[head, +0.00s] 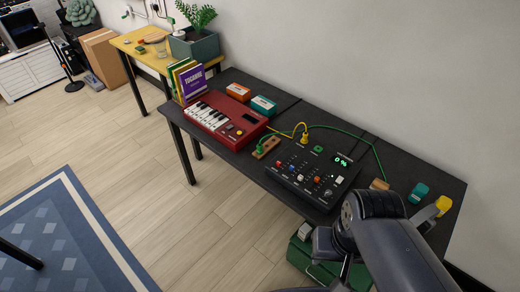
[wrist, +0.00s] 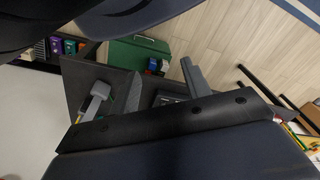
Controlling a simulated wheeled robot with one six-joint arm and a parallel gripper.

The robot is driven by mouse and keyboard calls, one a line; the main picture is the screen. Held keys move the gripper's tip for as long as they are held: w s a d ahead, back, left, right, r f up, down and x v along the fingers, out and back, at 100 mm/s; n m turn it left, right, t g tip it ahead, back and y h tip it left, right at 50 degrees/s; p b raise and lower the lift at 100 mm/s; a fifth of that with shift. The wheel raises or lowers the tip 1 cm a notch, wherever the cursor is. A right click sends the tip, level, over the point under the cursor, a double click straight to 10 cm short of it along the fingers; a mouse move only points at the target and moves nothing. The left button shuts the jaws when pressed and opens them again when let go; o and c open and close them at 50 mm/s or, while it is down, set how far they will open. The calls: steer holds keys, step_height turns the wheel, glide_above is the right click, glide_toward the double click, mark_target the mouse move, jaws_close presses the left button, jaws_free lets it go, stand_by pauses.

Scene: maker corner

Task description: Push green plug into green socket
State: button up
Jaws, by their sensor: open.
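The green plug (head: 261,149) stands in a small wooden holder (head: 266,147) at the left of the black mixer box, with a green cable rising from it. The green socket (head: 318,149) is on the upper part of the mixer box (head: 312,176), right of a yellow plug (head: 304,138). The plug and socket are apart. My gripper (head: 326,250) is low at the table's front edge, away from both. In the wrist view my gripper (wrist: 143,82) has its two grey fingers spread with nothing between them. I cannot make out the green plug or socket in that view.
The green cable (head: 348,133) arcs behind the mixer to a second wooden block (head: 380,184). A red keyboard (head: 226,118) is left of the holder. Teal (head: 418,193) and yellow (head: 443,205) items are at right. A green box (wrist: 135,62) is below the table.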

steer(key=w+d+f+m+b, duration=0.2)
steer(key=w+d+f+b, duration=0.4)
steer(key=w+f+b, duration=0.4)
steer(key=w+d+f+m+b, duration=0.3)
steer(key=w+d+f+b, duration=0.4)
steer(key=w+f+b, duration=0.3)
steer(key=w+b, duration=0.1)
steer(key=b, duration=0.2)
steer(key=shift+w+f+m+g, duration=0.25)
steer(key=shift+f+m+g, duration=0.05)
steer(key=shift+c, duration=1)
steer(key=shift+w+a, duration=0.1)
